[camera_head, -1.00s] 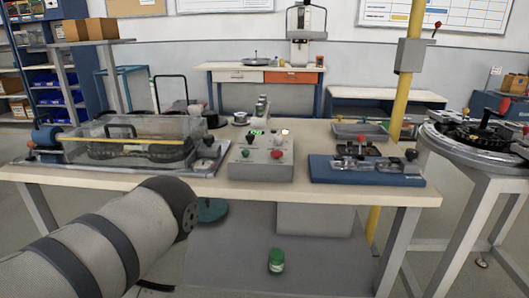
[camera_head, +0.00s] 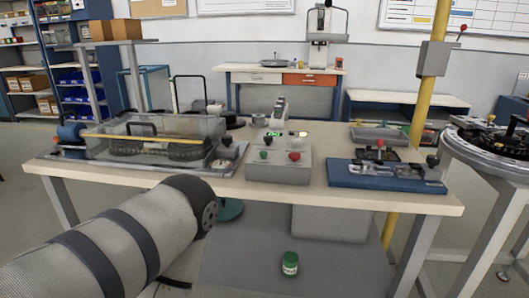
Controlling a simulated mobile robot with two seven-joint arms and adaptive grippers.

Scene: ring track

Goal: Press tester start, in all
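The tester is a grey control box (camera_head: 279,170) at the middle of the front table. A green button (camera_head: 264,155) is on its left and a red button (camera_head: 294,156) on its right. Small green and pale lights glow along its top. My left arm comes in from the lower left, in front of the table and below its top. Its visible end is a round joint, apart from the box. Neither gripper shows in this view.
A yellow post (camera_head: 427,75) rises behind. A round table (camera_head: 505,150) stands at the right. A green-lidded jar (camera_head: 290,264) is below the table.

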